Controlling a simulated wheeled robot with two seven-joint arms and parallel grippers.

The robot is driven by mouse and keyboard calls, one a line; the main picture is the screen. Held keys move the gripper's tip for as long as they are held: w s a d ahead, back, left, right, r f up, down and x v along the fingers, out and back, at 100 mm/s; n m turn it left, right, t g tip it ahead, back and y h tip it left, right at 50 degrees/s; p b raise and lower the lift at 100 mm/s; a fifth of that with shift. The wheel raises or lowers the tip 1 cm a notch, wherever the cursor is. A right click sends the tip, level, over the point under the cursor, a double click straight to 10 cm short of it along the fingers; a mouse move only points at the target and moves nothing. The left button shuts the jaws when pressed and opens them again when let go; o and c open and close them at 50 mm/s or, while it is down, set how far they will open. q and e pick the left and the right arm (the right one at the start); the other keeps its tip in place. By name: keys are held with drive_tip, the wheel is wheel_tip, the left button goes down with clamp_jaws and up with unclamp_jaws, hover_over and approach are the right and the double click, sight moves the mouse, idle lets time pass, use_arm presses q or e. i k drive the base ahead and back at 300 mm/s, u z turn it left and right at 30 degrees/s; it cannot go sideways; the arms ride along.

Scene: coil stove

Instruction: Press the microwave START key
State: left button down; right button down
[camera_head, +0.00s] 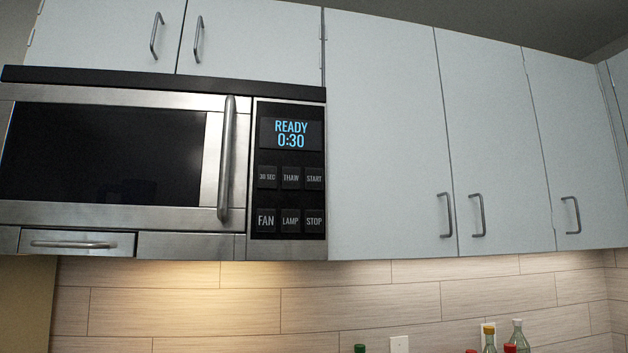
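The microwave (120,217) is mounted under the wall cabinets at the left, with its door closed. Its black control panel (290,250) is at its right end. The display (290,134) reads "READY 0:30" in blue. The START key (314,178) is at the right end of the upper key row, beside THAW (291,178) and 30 SEC (267,178). The STOP key (314,221) is right below START, beside LAMP (290,221) and FAN (265,221). Nothing covers the keys. Neither of my grippers shows in the head view.
The vertical door handle (227,158) sticks out just left of the panel. White cabinets (385,130) with closed doors and bar handles are to the right. Several bottle tops (518,335) show at the bottom right, before the tiled wall (330,300). The space before the panel looks clear.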

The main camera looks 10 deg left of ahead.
sight(313, 179)
drive_tip(key=k, duration=0.5)
drive_tip(key=z, duration=1.2)
drive_tip(key=i, duration=0.65)
drive_tip(key=u, duration=1.3)
